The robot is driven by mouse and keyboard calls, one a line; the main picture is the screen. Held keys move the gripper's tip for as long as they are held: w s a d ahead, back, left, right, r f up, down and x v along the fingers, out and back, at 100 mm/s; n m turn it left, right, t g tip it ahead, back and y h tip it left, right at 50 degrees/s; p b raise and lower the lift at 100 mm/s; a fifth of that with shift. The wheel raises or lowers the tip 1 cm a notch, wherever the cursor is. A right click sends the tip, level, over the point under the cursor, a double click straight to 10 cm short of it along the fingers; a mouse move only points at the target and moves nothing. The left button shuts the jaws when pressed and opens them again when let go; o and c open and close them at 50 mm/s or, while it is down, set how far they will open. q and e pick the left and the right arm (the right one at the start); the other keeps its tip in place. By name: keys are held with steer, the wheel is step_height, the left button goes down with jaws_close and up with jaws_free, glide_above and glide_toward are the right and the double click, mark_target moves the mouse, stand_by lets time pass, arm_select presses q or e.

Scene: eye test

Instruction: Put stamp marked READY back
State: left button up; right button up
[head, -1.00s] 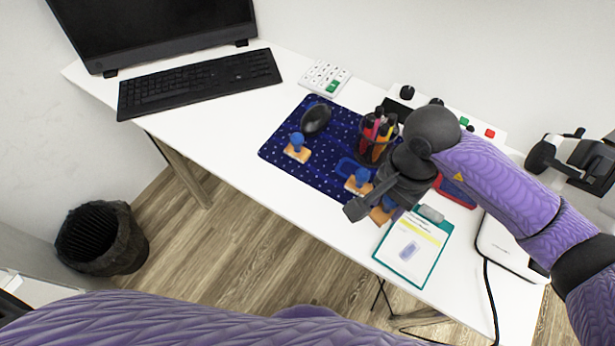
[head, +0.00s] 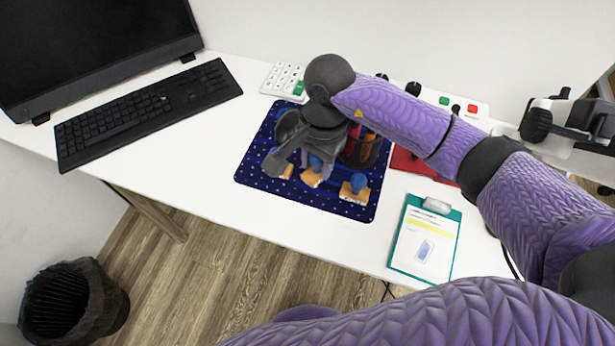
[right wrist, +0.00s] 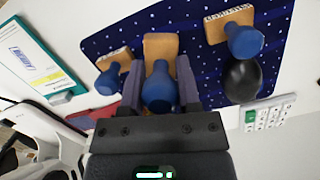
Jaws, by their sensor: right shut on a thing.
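My right gripper (head: 298,168) is shut on a stamp with a blue knob and a wooden base (head: 312,179), over the dark blue mat (head: 250,180). In the right wrist view the held stamp (right wrist: 160,88) sits between the two fingers; I cannot tell whether it touches the mat. A second stamp (head: 354,190) stands to its right on the mat, and a third stamp (head: 285,171) to its left, partly behind the gripper. The third stamp's base bears printed letters in the right wrist view (right wrist: 243,38), too small to read. My left gripper is not in view.
A black mouse (right wrist: 242,80) lies near the third stamp. A pen cup (head: 362,150) stands just right of the gripper. A clipboard (head: 425,243) lies at the right, a calculator (head: 284,78) and keyboard (head: 145,112) behind and left.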

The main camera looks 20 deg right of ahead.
mark_target(317, 170)
step_height(317, 170, down, 5)
steer(key=shift+r+b, duration=0.15)
steer(key=shift+b, duration=0.55)
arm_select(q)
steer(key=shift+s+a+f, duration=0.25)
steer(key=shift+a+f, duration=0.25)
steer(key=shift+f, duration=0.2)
arm_select(e)
steer(key=o, duration=1)
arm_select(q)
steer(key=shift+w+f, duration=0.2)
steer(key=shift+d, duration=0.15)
